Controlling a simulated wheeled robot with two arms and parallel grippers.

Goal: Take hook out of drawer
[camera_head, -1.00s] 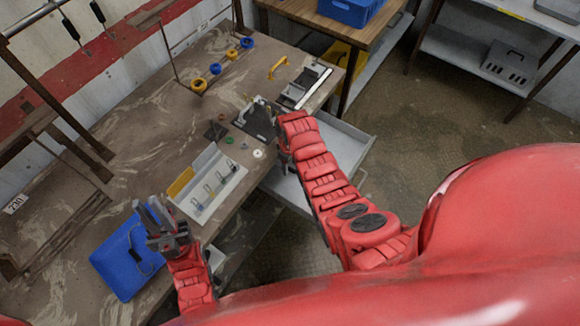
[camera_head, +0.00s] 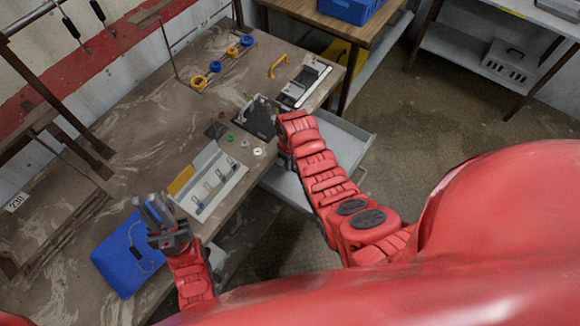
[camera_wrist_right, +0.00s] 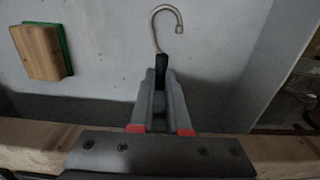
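The hook (camera_wrist_right: 167,22) is a bent metal rod with a black handle (camera_wrist_right: 161,68). In the right wrist view it lies over the pale grey drawer floor (camera_wrist_right: 105,55). My right gripper (camera_wrist_right: 161,84) has its fingers closed around the lower end of the black handle. In the head view the open drawer (camera_head: 345,140) projects from the workbench, and my right arm reaches over it; the hook is hidden there. My left gripper (camera_head: 150,212) is above the near left of the workbench, apart from the hook, with its fingers spread and empty.
A wooden block with a green side (camera_wrist_right: 42,52) lies in the drawer, left of the hook. A drawer wall (camera_wrist_right: 285,60) rises at the right. The workbench (camera_head: 105,130) carries a white tray (camera_head: 235,178), a blue pouch (camera_head: 128,255) and small parts. Open floor lies right of the drawer.

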